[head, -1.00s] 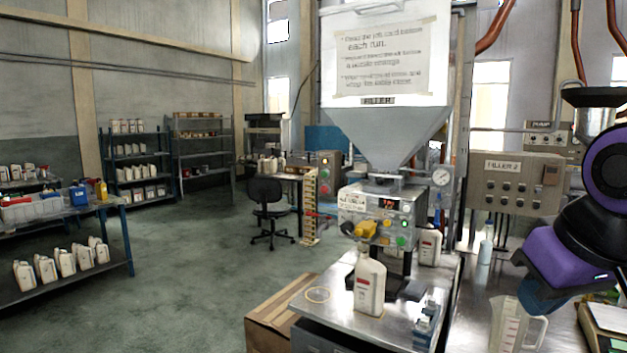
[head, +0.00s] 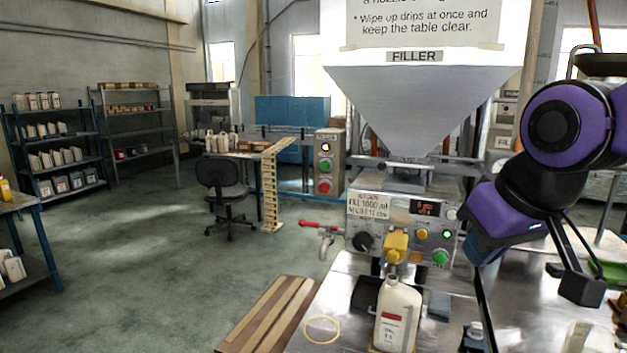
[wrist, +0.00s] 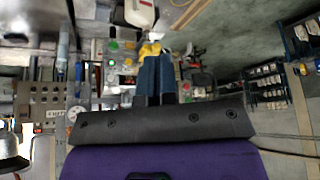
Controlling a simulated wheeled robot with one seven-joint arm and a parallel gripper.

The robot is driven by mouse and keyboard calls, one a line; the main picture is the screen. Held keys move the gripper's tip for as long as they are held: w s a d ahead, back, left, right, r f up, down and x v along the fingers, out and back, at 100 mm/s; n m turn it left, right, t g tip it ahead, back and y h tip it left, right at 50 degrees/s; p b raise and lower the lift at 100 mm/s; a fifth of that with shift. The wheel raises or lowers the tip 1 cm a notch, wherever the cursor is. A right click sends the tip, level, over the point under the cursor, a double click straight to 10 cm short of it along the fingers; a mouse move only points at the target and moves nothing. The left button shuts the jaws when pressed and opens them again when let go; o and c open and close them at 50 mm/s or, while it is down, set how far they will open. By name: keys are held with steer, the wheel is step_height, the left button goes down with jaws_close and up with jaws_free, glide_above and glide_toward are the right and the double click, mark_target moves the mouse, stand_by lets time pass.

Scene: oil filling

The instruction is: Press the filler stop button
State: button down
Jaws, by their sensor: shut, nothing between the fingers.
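The filler (head: 410,215) stands in the middle of the head view under its grey hopper (head: 420,95). Its panel has a lit red display (head: 425,208), a black knob (head: 364,241), a small lit green button (head: 448,234), a yellow one (head: 422,234) and a larger green one (head: 440,257). I cannot read which is the stop button. A yellow nozzle (head: 396,243) sticks out above a white bottle (head: 398,312). In the wrist view my gripper (wrist: 155,62) has its blue fingers together and empty, pointing toward the panel and apparently short of it. My arm is right of the filler.
A red-handled valve (head: 318,226) projects left of the panel. A grey control box (head: 328,162) with red and green buttons stands behind. The floor at left is open around a black chair (head: 222,190).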

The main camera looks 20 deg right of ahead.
steer(key=w+a+r+n+h, duration=0.1)
steer(key=w+r+n+h, duration=0.1)
steer(key=w+n, duration=0.75)
steer(key=w+a+r+n+h, duration=0.15)
steer(key=w+n, duration=0.45)
steer(key=w, duration=0.6)
steer(key=w+a+f+n+t+h, duration=0.1)
steer(key=w+a+n, duration=0.4)
steer(key=w, duration=0.4)
steer(key=w+a+f+n+t+h, duration=0.1)
steer(key=w+a+n, duration=0.5)
steer(key=w+n, duration=0.2)
steer(key=shift+w+f, duration=0.3)
steer(key=shift+w, duration=0.2)
glide_toward(323, 188)
steer(key=x, duration=0.5)
steer(key=shift+s+d+f, duration=0.1)
steer(key=shift+s+f, duration=0.05)
steer(key=shift+f, duration=0.4)
steer(key=shift+w+d, duration=0.35)
steer(key=shift+w, duration=0.2)
